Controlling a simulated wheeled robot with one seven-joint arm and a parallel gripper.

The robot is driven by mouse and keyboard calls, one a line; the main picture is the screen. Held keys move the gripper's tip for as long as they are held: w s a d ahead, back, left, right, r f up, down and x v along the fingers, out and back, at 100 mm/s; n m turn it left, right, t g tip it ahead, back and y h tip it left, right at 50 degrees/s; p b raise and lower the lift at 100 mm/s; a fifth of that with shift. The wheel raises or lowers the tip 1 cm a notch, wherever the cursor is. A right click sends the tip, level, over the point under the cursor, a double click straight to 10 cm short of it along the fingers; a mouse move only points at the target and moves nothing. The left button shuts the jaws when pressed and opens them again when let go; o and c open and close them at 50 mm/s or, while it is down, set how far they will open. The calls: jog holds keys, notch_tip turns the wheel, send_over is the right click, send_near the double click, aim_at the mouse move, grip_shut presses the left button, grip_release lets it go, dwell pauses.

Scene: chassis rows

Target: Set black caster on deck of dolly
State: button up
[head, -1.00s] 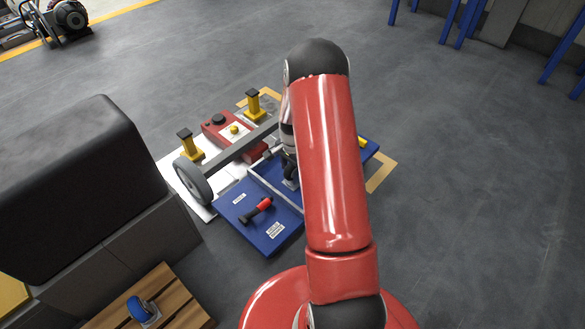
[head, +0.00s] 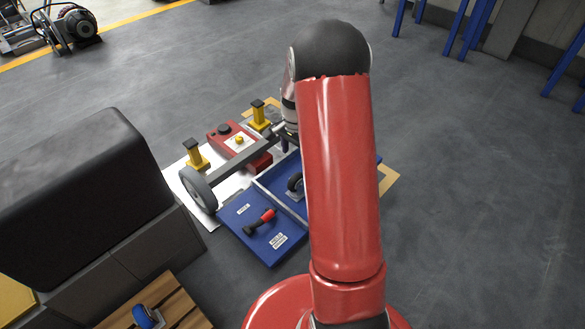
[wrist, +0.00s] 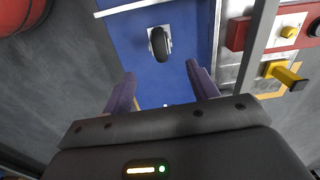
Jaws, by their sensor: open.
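The black caster (head: 295,182) stands wheel up on a pale metal plate on the blue deck (head: 269,177), beyond a light dividing strip. The wrist view shows the caster (wrist: 161,43) from above, with blue surface (wrist: 160,78) around it. My gripper (wrist: 160,70) is open and empty, its two purple-grey fingers apart, with the caster ahead of the gap and not between them.
A red and black tool (head: 261,221) lies on the near blue panel. A grey beam with a wheel (head: 199,191), a red unit (head: 240,141) and yellow stands (head: 194,155) are close behind. A blue caster (head: 146,316) sits on wooden slats (head: 178,300).

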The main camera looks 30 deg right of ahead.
jog(key=s+a+r+n+t, duration=0.1)
jog(key=s+a+r+n, duration=0.3)
jog(key=r, duration=0.5)
jog(key=s+a+r+n+t, duration=0.2)
jog(key=s+a+r, duration=0.35)
jog(key=r, duration=0.35)
jog(key=s+a+r+n+t, duration=0.1)
jog(key=s+a+r+n, duration=0.1)
jog(key=s, duration=0.6)
jog(key=s+a+r+n+t, duration=0.1)
jog(key=s+a+r+n, duration=0.2)
jog(key=s, duration=0.6)
jog(key=shift+a+r+n, duration=0.2)
jog(key=shift+n, duration=1)
